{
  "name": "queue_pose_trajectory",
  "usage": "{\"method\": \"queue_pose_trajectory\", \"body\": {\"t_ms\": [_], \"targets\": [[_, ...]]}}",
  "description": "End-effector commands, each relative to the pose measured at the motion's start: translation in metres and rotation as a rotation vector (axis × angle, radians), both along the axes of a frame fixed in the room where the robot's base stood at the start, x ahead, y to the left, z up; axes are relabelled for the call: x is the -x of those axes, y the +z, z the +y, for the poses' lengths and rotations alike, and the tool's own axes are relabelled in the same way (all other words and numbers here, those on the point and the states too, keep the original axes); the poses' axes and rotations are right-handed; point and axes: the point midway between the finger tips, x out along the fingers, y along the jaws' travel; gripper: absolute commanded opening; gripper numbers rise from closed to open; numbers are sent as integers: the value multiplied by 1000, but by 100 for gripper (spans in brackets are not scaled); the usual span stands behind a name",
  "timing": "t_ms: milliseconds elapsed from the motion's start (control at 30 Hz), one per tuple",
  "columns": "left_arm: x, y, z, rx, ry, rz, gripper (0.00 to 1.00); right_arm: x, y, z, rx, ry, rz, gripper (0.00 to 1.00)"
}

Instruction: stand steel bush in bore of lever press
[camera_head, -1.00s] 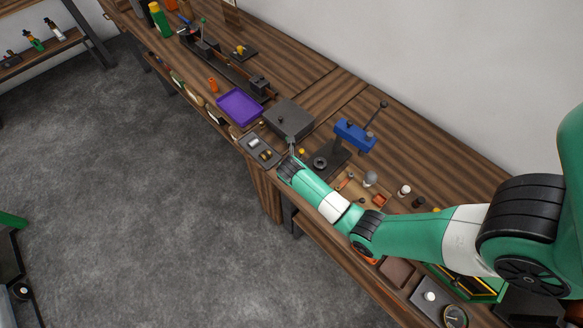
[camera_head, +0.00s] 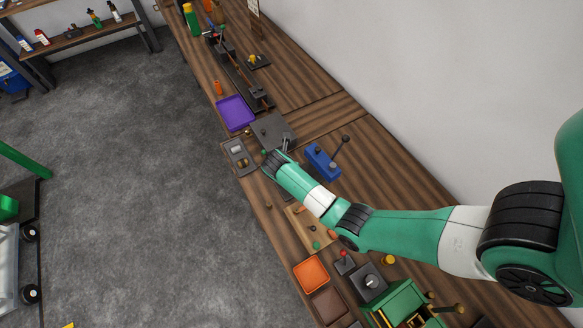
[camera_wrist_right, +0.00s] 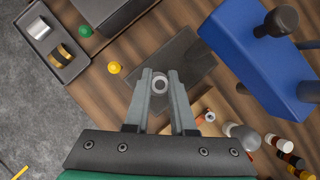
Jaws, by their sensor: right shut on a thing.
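The blue lever press (camera_head: 322,160) stands on the bench to the right of my right gripper (camera_head: 284,146). In the right wrist view, its blue body (camera_wrist_right: 258,52) is at the upper right and its dark base plate (camera_wrist_right: 200,68) lies beyond and below the fingertips. My right gripper (camera_wrist_right: 160,76) is shut on the steel bush (camera_wrist_right: 160,86), a pale grey ring seen end-on between the fingers. The bore in the base is not visible, and I cannot tell the bush's height above the plate. My left gripper is out of view.
A dark tray (camera_wrist_right: 70,75) holding a silver and a brass-coloured part lies left of the gripper. A grey block (camera_head: 273,131) and purple tray (camera_head: 236,113) are farther along the bench. Green (camera_wrist_right: 86,31) and yellow (camera_wrist_right: 115,68) small parts lie near the plate.

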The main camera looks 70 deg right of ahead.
Motion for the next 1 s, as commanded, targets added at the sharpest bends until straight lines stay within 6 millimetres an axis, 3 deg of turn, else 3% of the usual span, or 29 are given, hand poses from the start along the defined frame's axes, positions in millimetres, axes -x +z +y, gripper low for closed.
{"method": "queue_pose_trajectory", "body": {"t_ms": [200,700,1000], "targets": [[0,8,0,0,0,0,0,0,3,0,1,0,-1,0],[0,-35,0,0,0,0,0,0,-53,0,1,0,-1,0],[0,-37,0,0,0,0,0,0,-58,0,1,0,-1,0]]}}
